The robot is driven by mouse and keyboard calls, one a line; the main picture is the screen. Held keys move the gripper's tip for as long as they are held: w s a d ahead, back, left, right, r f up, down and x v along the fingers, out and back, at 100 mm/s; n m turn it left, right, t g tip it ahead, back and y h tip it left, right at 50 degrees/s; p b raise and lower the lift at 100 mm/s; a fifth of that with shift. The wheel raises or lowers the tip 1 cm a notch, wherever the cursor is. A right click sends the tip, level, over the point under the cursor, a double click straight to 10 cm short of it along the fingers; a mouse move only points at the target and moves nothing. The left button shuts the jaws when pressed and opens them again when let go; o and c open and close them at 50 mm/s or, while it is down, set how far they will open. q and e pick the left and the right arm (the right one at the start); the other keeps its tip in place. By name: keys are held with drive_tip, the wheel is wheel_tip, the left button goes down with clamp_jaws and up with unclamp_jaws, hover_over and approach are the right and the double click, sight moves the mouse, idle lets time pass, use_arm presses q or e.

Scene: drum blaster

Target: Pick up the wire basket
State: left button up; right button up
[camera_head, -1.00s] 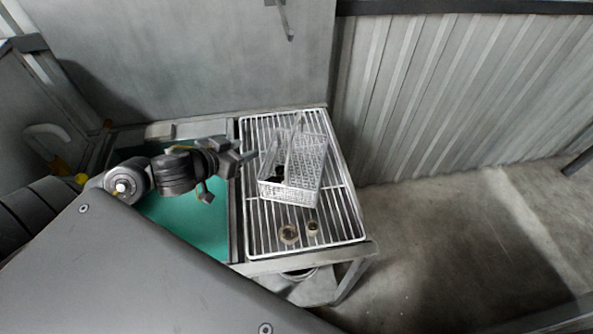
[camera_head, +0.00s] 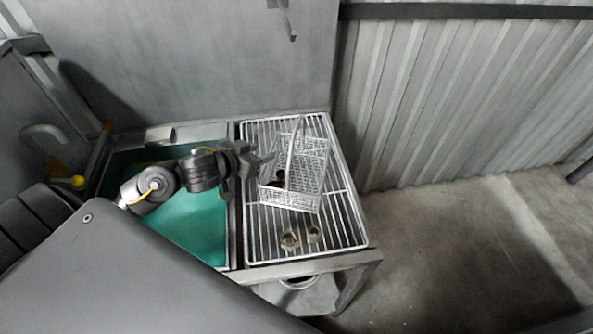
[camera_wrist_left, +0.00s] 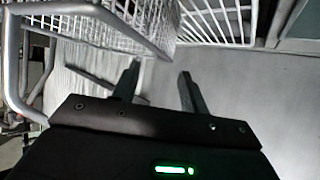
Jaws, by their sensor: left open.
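The wire basket (camera_head: 300,178) stands on the white wire rack in the head view, with its handle (camera_head: 295,145) raised. Dark small parts show inside it, too small to name. My left gripper (camera_head: 262,160) is open and empty at the basket's left side, close to it. In the left wrist view the open fingers (camera_wrist_left: 158,82) point toward bare grey surface, and white wire mesh of the basket (camera_wrist_left: 105,30) shows above and left of them. I cannot tell whether they touch it. My right gripper is not in view.
The wire rack (camera_head: 345,222) covers the right of the bench. Two brass-coloured fittings (camera_head: 290,240) lie on it in front of the basket. A green-floored basin (camera_head: 190,225) is at left. A grey wall (camera_head: 200,60) stands behind. The floor at right is clear.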

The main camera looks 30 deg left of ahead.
use_arm(q)
drive_tip(key=x, duration=0.5)
drive_tip(key=shift+a+f, duration=0.15)
drive_tip(key=shift+s, duration=0.15)
clamp_jaws()
drive_tip(key=shift+s+f, duration=0.1)
drive_tip(key=shift+f, duration=0.05)
idle(0.8)
